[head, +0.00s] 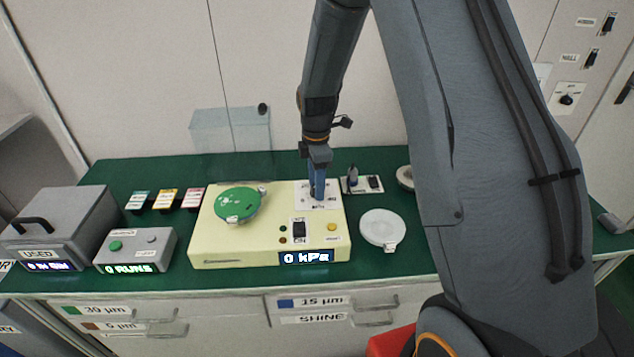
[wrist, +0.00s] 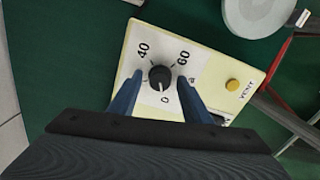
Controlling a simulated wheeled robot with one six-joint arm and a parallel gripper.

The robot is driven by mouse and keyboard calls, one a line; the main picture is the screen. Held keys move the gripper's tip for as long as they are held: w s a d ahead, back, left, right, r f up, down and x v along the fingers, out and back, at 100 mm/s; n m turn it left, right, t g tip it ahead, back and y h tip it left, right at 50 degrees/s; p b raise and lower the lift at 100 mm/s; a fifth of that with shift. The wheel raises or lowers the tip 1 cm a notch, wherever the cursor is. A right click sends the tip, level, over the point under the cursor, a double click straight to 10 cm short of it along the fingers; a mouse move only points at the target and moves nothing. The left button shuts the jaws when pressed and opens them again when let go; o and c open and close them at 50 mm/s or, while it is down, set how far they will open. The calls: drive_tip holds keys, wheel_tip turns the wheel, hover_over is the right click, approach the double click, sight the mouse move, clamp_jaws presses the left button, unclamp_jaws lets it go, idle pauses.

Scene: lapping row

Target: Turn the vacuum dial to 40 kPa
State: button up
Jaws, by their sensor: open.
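The vacuum dial (wrist: 159,76) is a black round knob on a white scale plate (wrist: 146,43) marked 0, 40 and 60; other marks are hidden by my gripper. Its white pointer line points toward the 0. My gripper (wrist: 161,80) is open, with one blue finger on each side of the knob; I cannot tell whether they touch it. In the head view my gripper (head: 317,188) reaches down over the scale plate (head: 303,195) and mostly hides the knob. The cream vacuum unit (head: 215,250) has a display (head: 306,257) reading 0 kPa.
A green disc (head: 238,204) lies on the unit's left side. A black switch (head: 299,229) and yellow VENT button (head: 332,227) are near its front. A white round plate (head: 382,228) stands to the right, a grey RUNS box (head: 135,250) to the left.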

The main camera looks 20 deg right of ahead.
drive_tip(key=c, duration=1)
drive_tip(key=shift+c, duration=0.2)
drive_tip(key=shift+m, duration=0.3)
